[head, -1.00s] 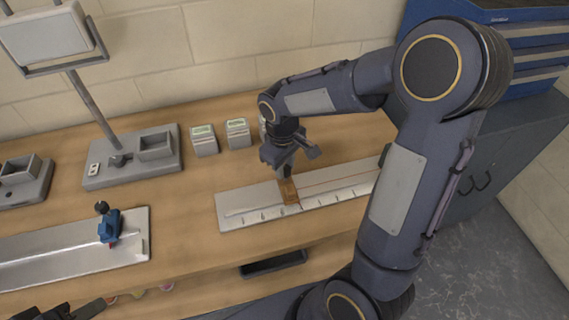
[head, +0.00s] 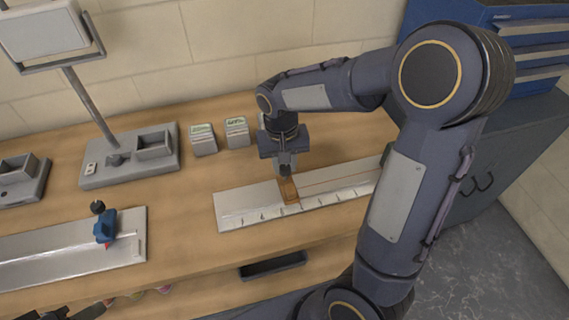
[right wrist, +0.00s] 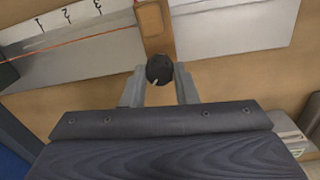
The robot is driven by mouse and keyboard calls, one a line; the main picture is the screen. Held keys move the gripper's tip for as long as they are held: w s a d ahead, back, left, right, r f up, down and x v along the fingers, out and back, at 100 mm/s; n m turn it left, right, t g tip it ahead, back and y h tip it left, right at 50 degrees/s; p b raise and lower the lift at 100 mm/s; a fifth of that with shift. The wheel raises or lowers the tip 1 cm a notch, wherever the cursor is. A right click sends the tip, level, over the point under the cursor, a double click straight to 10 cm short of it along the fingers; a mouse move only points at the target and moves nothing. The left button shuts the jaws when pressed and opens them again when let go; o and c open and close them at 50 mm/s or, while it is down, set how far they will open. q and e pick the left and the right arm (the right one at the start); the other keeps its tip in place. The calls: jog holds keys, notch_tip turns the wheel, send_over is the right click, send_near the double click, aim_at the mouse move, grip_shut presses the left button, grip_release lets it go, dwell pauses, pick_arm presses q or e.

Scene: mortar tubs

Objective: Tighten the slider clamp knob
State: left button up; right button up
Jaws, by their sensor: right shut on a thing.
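A brown slider (head: 289,190) sits across a pale board with ruler marks (head: 235,208). In the right wrist view the slider (right wrist: 154,28) crosses the board, and a dark round knob (right wrist: 159,69) is at its near end. My right gripper (head: 285,174) is over the slider, pointing down. In the right wrist view its two fingers (right wrist: 159,88) are shut on the knob, one on each side. The knob is hidden by the gripper in the head view. A dark part at the bottom left (head: 62,313) appears to be my left gripper; its jaws are unclear.
A metal board (head: 60,254) at the left carries a blue block (head: 104,228) with a black knob. Two small boxes (head: 203,139) and a grey stand base (head: 130,170) are behind. Bare wood lies between the two boards.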

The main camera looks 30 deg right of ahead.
aim_at(284, 166)
jog(key=m, duration=0.4)
jog(key=shift+r+m, duration=0.1)
jog(key=shift+m, duration=2.8)
jog(key=o, duration=1)
jog(key=r, duration=0.7)
jog(key=shift+w+r, duration=0.2)
jog(key=shift+r, duration=0.15)
